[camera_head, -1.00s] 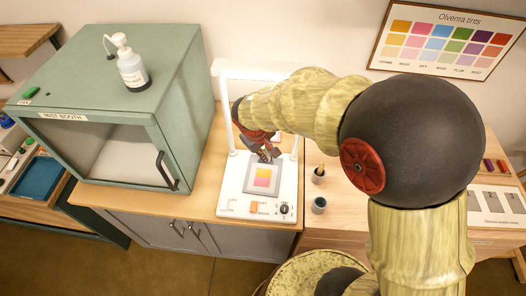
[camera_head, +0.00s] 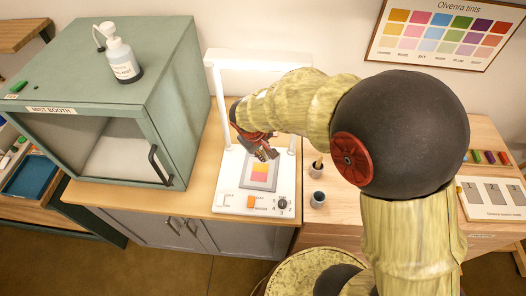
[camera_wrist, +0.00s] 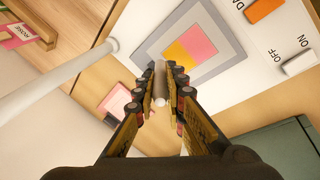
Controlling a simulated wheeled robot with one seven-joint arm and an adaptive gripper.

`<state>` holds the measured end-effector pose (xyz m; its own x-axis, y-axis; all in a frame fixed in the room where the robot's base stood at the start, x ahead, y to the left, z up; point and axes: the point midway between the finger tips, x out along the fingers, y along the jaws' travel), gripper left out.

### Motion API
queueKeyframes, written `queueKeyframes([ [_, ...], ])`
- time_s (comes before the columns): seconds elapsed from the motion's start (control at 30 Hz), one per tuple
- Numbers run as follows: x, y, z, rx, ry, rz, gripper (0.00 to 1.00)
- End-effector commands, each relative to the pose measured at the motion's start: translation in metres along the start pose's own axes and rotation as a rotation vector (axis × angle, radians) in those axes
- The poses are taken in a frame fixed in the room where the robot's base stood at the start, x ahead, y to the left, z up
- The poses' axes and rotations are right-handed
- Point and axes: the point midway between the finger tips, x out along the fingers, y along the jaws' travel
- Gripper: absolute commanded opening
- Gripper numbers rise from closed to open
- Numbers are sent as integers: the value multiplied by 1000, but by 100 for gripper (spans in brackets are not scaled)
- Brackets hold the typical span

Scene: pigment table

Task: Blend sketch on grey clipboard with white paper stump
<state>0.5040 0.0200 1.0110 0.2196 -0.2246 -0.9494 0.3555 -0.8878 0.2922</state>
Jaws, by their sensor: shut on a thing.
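The grey clipboard (camera_head: 244,178) lies flat on a white stand with a tall frame. It bears a sketch (camera_head: 260,172) in yellow and pink-red blocks. In the wrist view the clipboard (camera_wrist: 230,45) and sketch (camera_wrist: 198,42) are just beyond my fingertips. My gripper (camera_head: 266,154) hangs over the clipboard's upper edge. In the wrist view my gripper (camera_wrist: 161,80) is shut on a slim whitish stick, the paper stump (camera_wrist: 160,97). The stump points toward the clipboard's edge. I cannot tell whether its tip touches the board.
The white stand (camera_head: 228,200) has an orange switch (camera_head: 251,202) and a dark knob (camera_head: 282,203) in front. Two small cups (camera_head: 317,198) stand right of it. The mist booth (camera_head: 175,110), with a bottle (camera_head: 122,62) on top, stands left. A numbered board (camera_head: 492,198) lies far right.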

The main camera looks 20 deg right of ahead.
Motion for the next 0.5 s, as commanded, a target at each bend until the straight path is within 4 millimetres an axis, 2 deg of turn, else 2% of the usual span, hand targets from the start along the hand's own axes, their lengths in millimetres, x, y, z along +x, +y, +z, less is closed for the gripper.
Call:
queueKeyframes([
  [0.5, 7, -2, 1, 0, 0, 0, 2],
])
